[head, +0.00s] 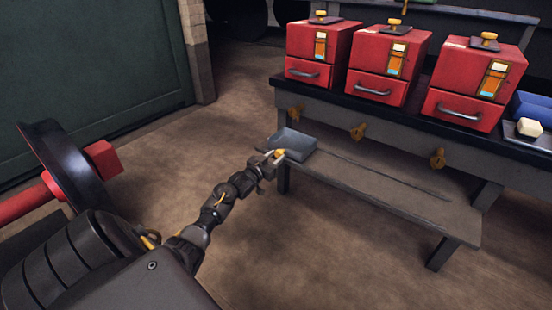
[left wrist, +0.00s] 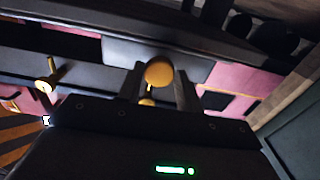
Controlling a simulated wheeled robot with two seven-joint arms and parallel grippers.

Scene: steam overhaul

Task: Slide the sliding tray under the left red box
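The sliding tray (head: 296,141), shallow and blue-grey, sits at the left end of the low wooden shelf, below and in front of the left red box (head: 318,52). My left gripper (head: 275,156) is at the tray's near left side, at a yellow knob (head: 281,152). In the left wrist view a round yellow knob (left wrist: 159,72) fills the gap between the fingers, which appear closed on it. My right gripper is not in view.
Two more red boxes, the middle (head: 388,64) and the right (head: 474,82), stand on the dark bench top. Yellow knobs (head: 357,131) stick out of the bench front. A dark groove (head: 390,177) runs right along the clear shelf (head: 420,205).

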